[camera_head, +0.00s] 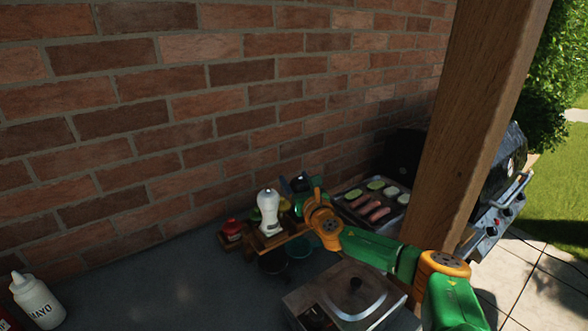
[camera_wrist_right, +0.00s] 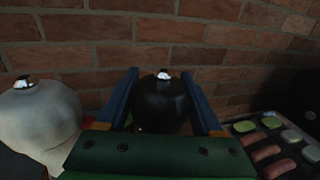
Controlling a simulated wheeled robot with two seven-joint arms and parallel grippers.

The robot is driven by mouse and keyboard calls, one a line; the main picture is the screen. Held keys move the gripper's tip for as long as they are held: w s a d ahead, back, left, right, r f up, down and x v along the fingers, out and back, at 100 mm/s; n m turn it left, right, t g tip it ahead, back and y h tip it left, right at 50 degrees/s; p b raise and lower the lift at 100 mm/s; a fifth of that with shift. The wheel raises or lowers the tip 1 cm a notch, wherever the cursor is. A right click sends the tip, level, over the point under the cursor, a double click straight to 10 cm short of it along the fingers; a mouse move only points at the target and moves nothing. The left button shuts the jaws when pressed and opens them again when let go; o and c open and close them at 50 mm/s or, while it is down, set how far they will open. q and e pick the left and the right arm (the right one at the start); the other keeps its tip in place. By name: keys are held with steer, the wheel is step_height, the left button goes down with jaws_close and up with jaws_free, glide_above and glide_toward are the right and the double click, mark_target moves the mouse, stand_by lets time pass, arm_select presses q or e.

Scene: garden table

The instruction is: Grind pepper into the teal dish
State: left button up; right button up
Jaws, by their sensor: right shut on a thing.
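A black pepper grinder (camera_wrist_right: 162,106) with a shiny metal top stands between the two blue fingers of my right gripper (camera_wrist_right: 172,100) in the right wrist view. The gripper is shut on it. In the head view my right gripper (camera_head: 301,192) is at the wooden rack by the brick wall, and the dark grinder (camera_head: 300,182) is partly hidden by it. The teal dish (camera_head: 298,247) is on the dark counter in front of the rack, below the gripper and partly behind my arm. My left gripper is in neither view.
A white grinder (camera_head: 268,212) stands just left on the wooden rack (camera_head: 273,240), close to my gripper. A red-topped jar (camera_head: 232,230) and a dark dish (camera_head: 272,262) are near. A metal lidded box (camera_head: 345,295), a food tray (camera_head: 374,203) and a wooden post (camera_head: 470,130) lie to the right.

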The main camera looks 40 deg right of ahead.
steer(key=m+h+p, duration=0.1)
steer(key=m+g+h+p, duration=0.1)
steer(key=h, duration=0.1)
steer(key=shift+s+d+r+g, duration=0.1)
steer(key=shift+d+r+g, duration=0.1)
steer(key=shift+g, duration=0.1)
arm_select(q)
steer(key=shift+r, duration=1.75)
arm_select(e)
steer(key=shift+s+d+f+m+g+h, duration=0.1)
steer(key=shift+m+g+h, duration=0.2)
steer(key=shift+m+h, duration=0.15)
steer(key=shift+s+d+f+m+g+h, duration=0.1)
steer(key=shift+m+g+h, duration=0.25)
steer(key=shift+h, duration=0.1)
steer(key=shift+d, duration=0.1)
steer(key=o, duration=1.4)
